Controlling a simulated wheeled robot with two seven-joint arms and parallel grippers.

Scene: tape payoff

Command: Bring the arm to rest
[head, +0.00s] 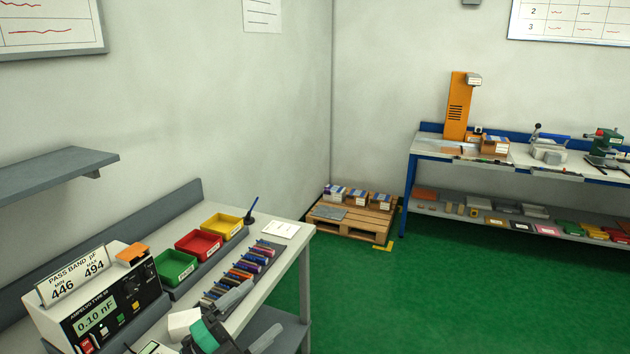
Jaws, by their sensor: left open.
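My left gripper (264,308) comes in at the bottom of the head view, over the front edge of the near bench (287,254). Its two grey fingers are spread apart with nothing between them. A row of several coloured parts on a dark strip (240,273) lies just beyond it on the bench. A meter (108,302) to its left reads 0.10 nF. A sign on top (78,276) gives a pass band of 446 to 494 pF. My right gripper is out of view.
Green (175,267), red (199,244) and yellow (222,226) bins line the bench's back. A grey shelf (50,172) juts from the left wall. A pallet (352,221) with boxes stands in the corner. A second bench (400,151) stands right. Green floor between is clear.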

